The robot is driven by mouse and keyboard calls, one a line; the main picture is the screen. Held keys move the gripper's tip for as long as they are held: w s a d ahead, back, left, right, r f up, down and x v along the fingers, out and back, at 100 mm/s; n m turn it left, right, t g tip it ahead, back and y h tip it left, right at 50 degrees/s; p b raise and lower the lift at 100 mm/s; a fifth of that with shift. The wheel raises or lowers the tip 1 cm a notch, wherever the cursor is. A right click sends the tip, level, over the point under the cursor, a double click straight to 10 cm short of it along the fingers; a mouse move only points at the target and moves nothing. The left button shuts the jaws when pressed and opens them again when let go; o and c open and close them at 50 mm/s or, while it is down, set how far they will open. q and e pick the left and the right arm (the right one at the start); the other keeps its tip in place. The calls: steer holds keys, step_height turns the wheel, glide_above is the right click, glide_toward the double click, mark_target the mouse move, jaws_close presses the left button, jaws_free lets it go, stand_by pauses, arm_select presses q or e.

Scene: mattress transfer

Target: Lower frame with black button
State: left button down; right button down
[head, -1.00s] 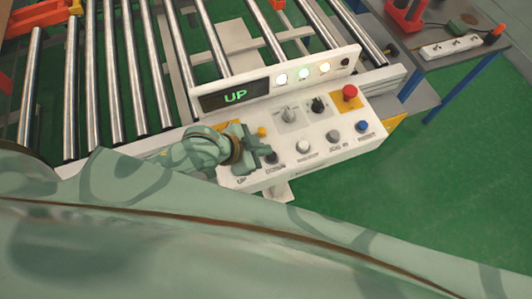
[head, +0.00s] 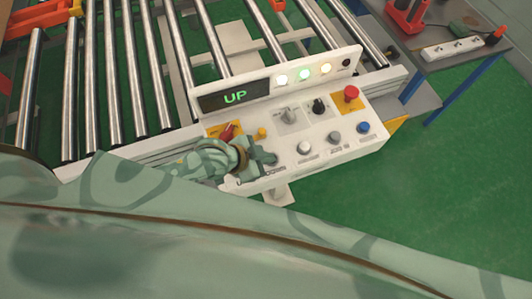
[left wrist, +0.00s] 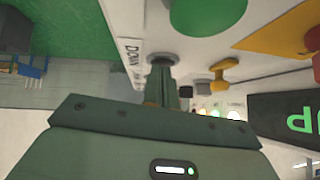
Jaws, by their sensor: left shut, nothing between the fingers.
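The white control panel (head: 300,150) stands at the end of the roller conveyor, and its display (head: 235,97) reads UP in green. My left gripper (head: 266,158) is over the panel's front left part, shut and empty. In the left wrist view the shut fingers (left wrist: 162,85) point at the spot beside the DOWN label (left wrist: 134,60). A dark rounded edge (left wrist: 163,58) shows at the fingertips, likely the black button, mostly hidden by them. I cannot tell whether it is touched or pressed. A green button (left wrist: 207,12) is beside it. My right gripper is not in view.
A red emergency button (head: 351,92), a black knob (head: 319,105), a white button (head: 304,147) and a blue button (head: 363,127) are on the panel. A red switch (head: 229,131) is beside my gripper. A side table with a power strip (head: 452,49) stands at the right.

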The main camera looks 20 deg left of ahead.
arm_select(q)
steer(key=shift+s+f, duration=0.1)
steer(key=shift+f, duration=0.15)
steer(key=shift+r, duration=0.1)
steer(key=shift+r+p, duration=0.3)
steer(key=shift+p, duration=0.15)
step_height(320, 180, up, 4)
steer(key=p, duration=0.5)
steer(key=shift+d+r, duration=0.1)
steer(key=shift+r, duration=0.1)
steer(key=v, duration=0.9)
steer(key=shift+s, duration=0.3)
